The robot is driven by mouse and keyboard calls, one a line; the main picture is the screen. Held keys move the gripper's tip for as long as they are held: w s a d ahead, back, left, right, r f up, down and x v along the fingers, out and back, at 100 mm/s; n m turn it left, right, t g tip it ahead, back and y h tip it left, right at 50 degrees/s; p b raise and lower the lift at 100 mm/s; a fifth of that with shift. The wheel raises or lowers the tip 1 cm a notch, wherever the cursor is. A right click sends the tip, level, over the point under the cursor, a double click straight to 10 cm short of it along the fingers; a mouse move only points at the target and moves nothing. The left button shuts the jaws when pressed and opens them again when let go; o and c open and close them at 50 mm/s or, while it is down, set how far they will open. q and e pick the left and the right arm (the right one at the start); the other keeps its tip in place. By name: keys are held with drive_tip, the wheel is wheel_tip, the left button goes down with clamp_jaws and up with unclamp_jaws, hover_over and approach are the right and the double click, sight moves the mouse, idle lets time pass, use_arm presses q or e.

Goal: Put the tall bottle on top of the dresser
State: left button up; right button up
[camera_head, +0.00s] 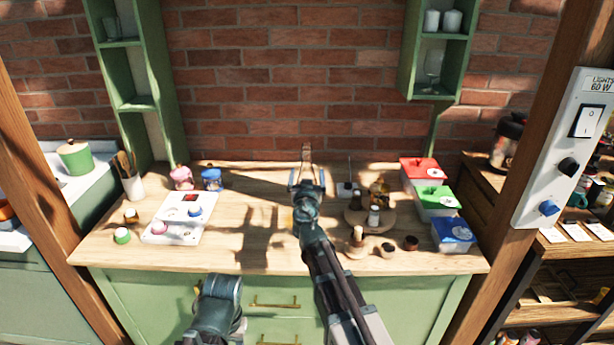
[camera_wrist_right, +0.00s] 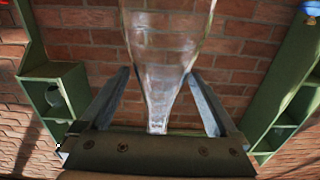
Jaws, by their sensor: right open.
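A tall clear glass bottle (camera_wrist_right: 168,50) fills the middle of the right wrist view, its narrow neck between the two fingers. In the head view a thin upright shape that looks like its top (camera_head: 307,152) shows just beyond my right gripper (camera_head: 307,184); the rest is hidden behind the gripper. My right gripper, also in the wrist view (camera_wrist_right: 160,105), is open, with a finger on each side of the neck and gaps visible. The green dresser has a wooden top (camera_head: 150,257) and brass-handled drawers. My left gripper is out of view.
A white panel with knobs (camera_head: 181,225) and pink and blue pots (camera_head: 211,179) stand left. A round wooden tray (camera_head: 383,222) with small jars stands right of my arm, beside red, green and blue boxes (camera_head: 453,235). Green shelves flank the brick wall. The wooden top between has free room.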

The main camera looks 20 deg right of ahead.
drive_tip(key=v, duration=1.2)
drive_tip(key=shift+r, duration=0.15)
drive_tip(key=shift+s, duration=0.1)
drive_tip(key=s+a+f+g+h, duration=0.1)
drive_tip(key=s+f+g, duration=0.4)
drive_tip(key=f, duration=0.2)
drive_tip(key=s+a+f+g, duration=0.1)
drive_tip(key=s+f+g, duration=0.4)
drive_tip(key=f, duration=0.3)
drive_tip(key=s+a+f+n+g+y, duration=0.2)
drive_tip(key=s+a+f+n+g, duration=0.1)
drive_tip(key=s, duration=0.4)
drive_tip(key=s+a+f+n+g+y, duration=0.2)
drive_tip(key=s+a+f+n+g, duration=0.1)
drive_tip(key=s+a, duration=0.5)
drive_tip(key=shift+a+f+n+g+y, duration=0.2)
drive_tip(key=shift+f+n+g+y, duration=0.2)
drive_tip(key=shift+n+g, duration=0.4)
